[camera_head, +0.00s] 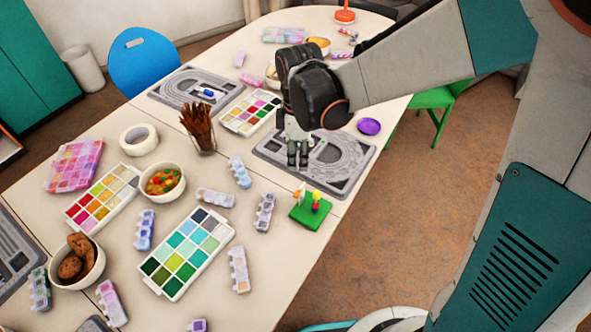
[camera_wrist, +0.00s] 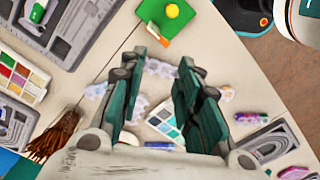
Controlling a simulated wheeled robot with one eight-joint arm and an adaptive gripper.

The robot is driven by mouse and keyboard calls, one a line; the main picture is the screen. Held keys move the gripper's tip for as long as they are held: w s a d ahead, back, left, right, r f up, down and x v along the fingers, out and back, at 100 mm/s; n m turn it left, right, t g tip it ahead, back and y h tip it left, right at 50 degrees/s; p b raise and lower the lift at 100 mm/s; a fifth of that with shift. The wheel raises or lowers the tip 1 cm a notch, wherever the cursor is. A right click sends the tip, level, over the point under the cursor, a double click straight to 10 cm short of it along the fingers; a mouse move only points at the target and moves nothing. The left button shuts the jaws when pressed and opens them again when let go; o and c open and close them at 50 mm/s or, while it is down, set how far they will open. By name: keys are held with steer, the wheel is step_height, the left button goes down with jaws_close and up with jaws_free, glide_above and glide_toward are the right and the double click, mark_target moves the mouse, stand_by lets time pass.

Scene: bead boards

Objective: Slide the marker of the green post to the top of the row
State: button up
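A flat green square base (camera_head: 311,209) carries small upright pieces, one with a yellow top, near the table's right edge. In the wrist view the green base (camera_wrist: 184,24) is at the top, with a yellow ball (camera_wrist: 172,10) on it. I cannot tell which piece is the green post's marker. My gripper (camera_head: 297,160) points down over the near grey grooved board (camera_head: 345,180), beyond the green base, and hides part of that board.
Several small bead strips (camera_head: 264,212) lie near the green base. A paint tray (camera_head: 187,255), a candy bowl (camera_head: 163,181) and a cup of brown sticks (camera_head: 201,132) stand to the left. A purple dish (camera_head: 369,126) is right of the gripper. Bare table lies below the green base.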

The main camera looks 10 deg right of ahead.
mark_target(296, 194)
steer(key=f+n+b, duration=0.2)
steer(key=f+n, duration=0.2)
steer(key=f+n+b, duration=0.3)
steer(key=f+n, duration=0.1)
steer(key=f, duration=0.1)
steer(key=s+f+n+b, duration=0.1)
steer(key=f+n+b, duration=0.1)
steer(key=f+n, duration=0.2)
steer(key=shift+a+f+b, duration=0.35)
steer(key=shift+f, duration=0.05)
steer(key=shift+c, duration=0.2)
jaws_close()
